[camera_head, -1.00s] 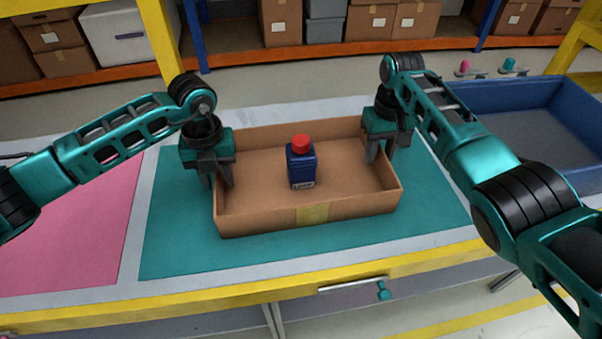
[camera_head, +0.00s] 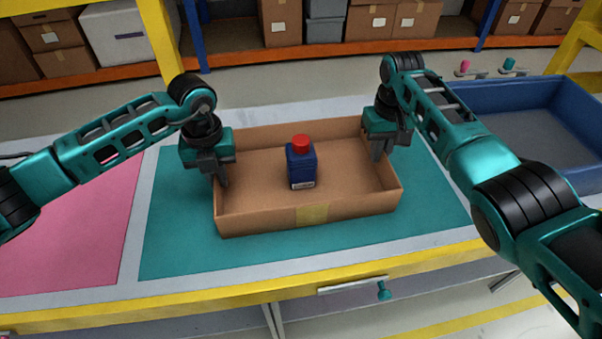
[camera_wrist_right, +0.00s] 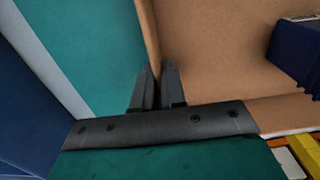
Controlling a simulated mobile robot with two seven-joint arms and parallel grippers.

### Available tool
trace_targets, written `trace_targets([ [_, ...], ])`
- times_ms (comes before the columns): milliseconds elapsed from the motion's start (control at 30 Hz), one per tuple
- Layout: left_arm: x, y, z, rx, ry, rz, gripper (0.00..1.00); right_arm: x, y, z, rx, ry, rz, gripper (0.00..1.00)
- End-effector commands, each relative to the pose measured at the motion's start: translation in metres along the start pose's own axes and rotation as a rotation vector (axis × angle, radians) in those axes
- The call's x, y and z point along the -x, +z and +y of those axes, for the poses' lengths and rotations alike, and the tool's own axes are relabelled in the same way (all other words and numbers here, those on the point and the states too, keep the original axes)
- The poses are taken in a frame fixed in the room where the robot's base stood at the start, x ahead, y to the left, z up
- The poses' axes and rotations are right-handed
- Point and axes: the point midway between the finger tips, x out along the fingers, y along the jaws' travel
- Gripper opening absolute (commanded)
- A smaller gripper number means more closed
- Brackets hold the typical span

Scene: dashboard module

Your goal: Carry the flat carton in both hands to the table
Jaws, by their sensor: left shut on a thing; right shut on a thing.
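The flat carton (camera_head: 258,216) is an open, low brown box with a yellow tape patch on its front. It sits on the teal mat on the table (camera_head: 212,290). A blue bottle (camera_head: 301,167) with a red cap stands upright inside it. My left gripper (camera_head: 221,182) is shut on the carton's left wall. My right gripper (camera_head: 382,155) is shut on the right wall. In the right wrist view the right fingers (camera_wrist_right: 158,85) straddle the carton's wall (camera_wrist_right: 150,35), and the blue bottle (camera_wrist_right: 299,55) shows at the upper right.
A pink mat (camera_head: 75,235) lies left of the teal mat (camera_head: 170,250). A blue bin (camera_head: 530,125) stands at the right. Shelves with cardboard boxes (camera_head: 280,22) are behind the table. A small drawer handle (camera_head: 352,285) is on the front edge.

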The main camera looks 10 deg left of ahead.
Motion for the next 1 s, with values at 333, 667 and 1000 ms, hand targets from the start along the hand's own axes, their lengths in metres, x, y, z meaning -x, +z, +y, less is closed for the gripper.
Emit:
trace_targets([
  [333, 0.022, 0.001, 0.0, 0.0, -0.001, -0.002, 0.0, 0.023, -0.001, 0.0, 0.001, 0.0, 0.002, 0.0],
  [667, 0.05, 0.0, 0.0, 0.0, -0.001, -0.001, 0.0, 0.05, 0.0, 0.0, 0.0, 0.0, 0.001, 0.0],
  [1000, 0.05, 0.0, 0.0, 0.0, -0.001, -0.001, 0.0, 0.05, 0.0, 0.0, 0.0, 0.0, 0.001, 0.0],
])
